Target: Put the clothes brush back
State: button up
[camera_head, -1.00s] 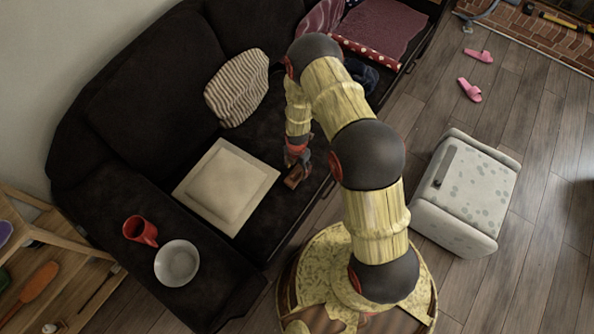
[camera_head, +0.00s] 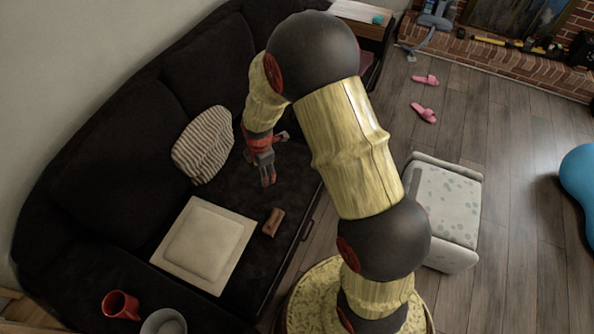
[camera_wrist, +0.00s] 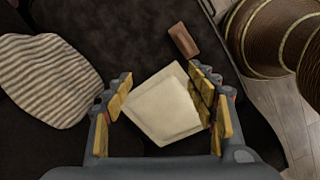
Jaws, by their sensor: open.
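The clothes brush, a small brown block (camera_head: 273,221), lies on the black sofa seat near the front edge, just right of a cream square cushion (camera_head: 178,257). In the wrist view the brush (camera_wrist: 183,41) is beyond my fingertips, near the top, with nothing touching it. My gripper (camera_head: 267,183) is open and empty, above the seat and away from the brush toward the striped pillow. In the wrist view my spread fingers (camera_wrist: 160,80) have the cushion (camera_wrist: 165,108) showing below and between them.
A striped pillow (camera_head: 204,145) leans on the sofa back. A red mug (camera_head: 121,305) and a pale bowl (camera_head: 164,322) sit at the lower left. A spotted pale ottoman (camera_head: 447,205) and pink slippers (camera_head: 424,112) are on the floor. A small side table (camera_head: 355,12) stands at the top.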

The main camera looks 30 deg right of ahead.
jog(key=s+r+m+t, duration=0.1)
jog(key=s+r+m, duration=0.15)
jog(key=r, duration=0.55)
jog(key=s+r+m, duration=0.1)
jog(key=r+m, duration=0.2)
jog(key=r, duration=0.4)
jog(key=s+r+m+t, duration=0.3)
jog(key=s+r+m, duration=1)
jog(key=s+r, duration=0.5)
jog(key=s, duration=0.4)
jog(key=shift+r, duration=0.35)
jog(key=shift+c, duration=1.2)
